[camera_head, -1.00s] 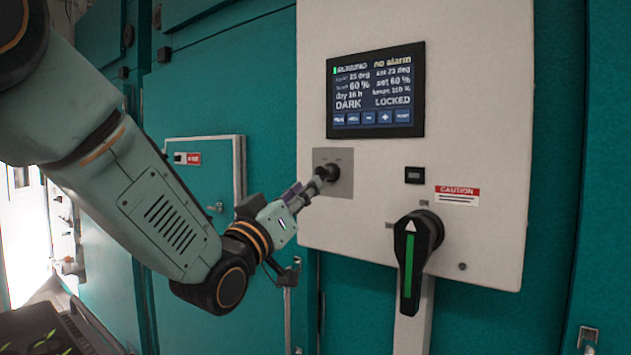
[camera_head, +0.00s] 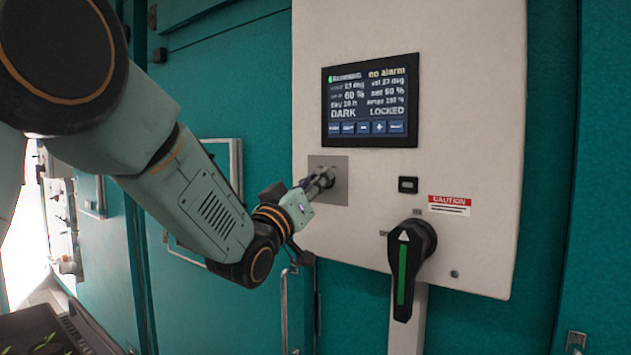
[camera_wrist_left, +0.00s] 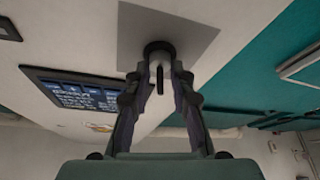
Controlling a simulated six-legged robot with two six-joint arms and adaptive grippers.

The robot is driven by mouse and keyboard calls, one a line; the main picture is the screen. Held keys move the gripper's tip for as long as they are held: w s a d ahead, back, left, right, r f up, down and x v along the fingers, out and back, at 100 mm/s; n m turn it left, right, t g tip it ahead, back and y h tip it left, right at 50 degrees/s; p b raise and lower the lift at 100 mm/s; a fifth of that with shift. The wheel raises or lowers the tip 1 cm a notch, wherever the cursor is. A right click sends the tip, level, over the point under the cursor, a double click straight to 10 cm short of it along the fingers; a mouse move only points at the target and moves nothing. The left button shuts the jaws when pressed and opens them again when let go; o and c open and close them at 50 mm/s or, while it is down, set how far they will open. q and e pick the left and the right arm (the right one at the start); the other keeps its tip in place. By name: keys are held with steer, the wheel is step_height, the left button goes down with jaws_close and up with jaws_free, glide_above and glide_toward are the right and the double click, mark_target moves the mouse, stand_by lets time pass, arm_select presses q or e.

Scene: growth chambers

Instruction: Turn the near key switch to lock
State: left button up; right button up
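The key switch (camera_head: 327,179) sits on a grey square plate (camera_head: 341,194) on the white control panel, below the screen. In the left wrist view, its round dark collar and small upright key (camera_wrist_left: 160,73) show on the plate (camera_wrist_left: 190,22). My left gripper (camera_head: 316,184) is at the switch; in the wrist view (camera_wrist_left: 160,78) its two fingers stand on either side of the key, with a gap visible. The fingers partly cover the switch in the head view. The screen (camera_head: 370,100) reads DARK, LOCKED and "no alarm". My right gripper is not in view.
A black rotary handle with a green stripe (camera_head: 402,275) sticks out below right of the key switch. A small black module (camera_head: 408,185) and a caution label (camera_head: 449,205) are nearby. Teal chamber doors (camera_head: 225,60) flank the panel.

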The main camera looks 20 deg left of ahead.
arm_select(q)
jaws_close()
steer(key=shift+n, duration=0.3)
steer(key=shift+n+y, duration=1)
steer(key=shift+n, duration=0.6)
steer(key=shift+o, duration=1.7)
jaws_free()
steer(key=shift+w, duration=0.1)
steer(key=v, duration=1.2)
